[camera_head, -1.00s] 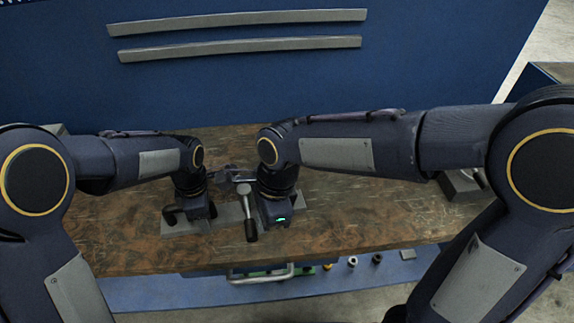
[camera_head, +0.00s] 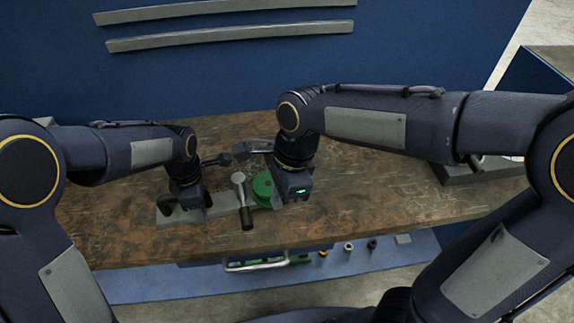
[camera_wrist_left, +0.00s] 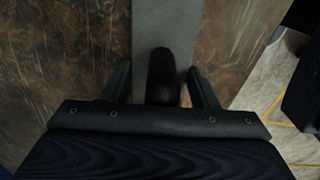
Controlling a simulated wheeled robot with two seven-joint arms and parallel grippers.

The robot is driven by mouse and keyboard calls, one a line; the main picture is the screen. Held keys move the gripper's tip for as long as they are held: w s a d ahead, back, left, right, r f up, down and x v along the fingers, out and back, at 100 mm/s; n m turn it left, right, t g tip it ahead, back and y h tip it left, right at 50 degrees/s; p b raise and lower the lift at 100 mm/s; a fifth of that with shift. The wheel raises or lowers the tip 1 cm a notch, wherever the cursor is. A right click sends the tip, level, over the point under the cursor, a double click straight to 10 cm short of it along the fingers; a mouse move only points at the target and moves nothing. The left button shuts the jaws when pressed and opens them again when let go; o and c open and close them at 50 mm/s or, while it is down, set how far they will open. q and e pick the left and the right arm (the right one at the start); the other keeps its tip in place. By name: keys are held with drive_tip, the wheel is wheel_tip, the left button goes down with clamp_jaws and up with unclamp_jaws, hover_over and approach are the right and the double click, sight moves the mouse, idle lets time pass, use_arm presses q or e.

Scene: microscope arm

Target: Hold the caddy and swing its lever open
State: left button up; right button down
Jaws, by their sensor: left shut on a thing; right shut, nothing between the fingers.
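The caddy shows in the head view as a grey base plate (camera_head: 222,209) on the bench. A lever with a round pale metal head (camera_head: 238,178) and a dark grip (camera_head: 247,218) stands at its right part, the grip toward the front edge. A green round part (camera_head: 263,187) sits just right of the lever. My left gripper (camera_head: 184,204) is at the caddy's left end. In the left wrist view its fingers (camera_wrist_left: 162,88) are around a black upright handle (camera_wrist_left: 161,68). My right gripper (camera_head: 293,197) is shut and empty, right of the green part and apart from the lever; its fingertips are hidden.
A grey block-like fixture (camera_head: 470,172) stands at the far right. A metal pull handle (camera_head: 256,265) and several small parts are below the front edge. A blue wall stands behind.

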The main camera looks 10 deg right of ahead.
drive_tip(key=v, duration=0.8)
use_arm(q)
drive_tip(key=o, duration=1.6)
use_arm(e)
drive_tip(key=shift+f, duration=0.1)
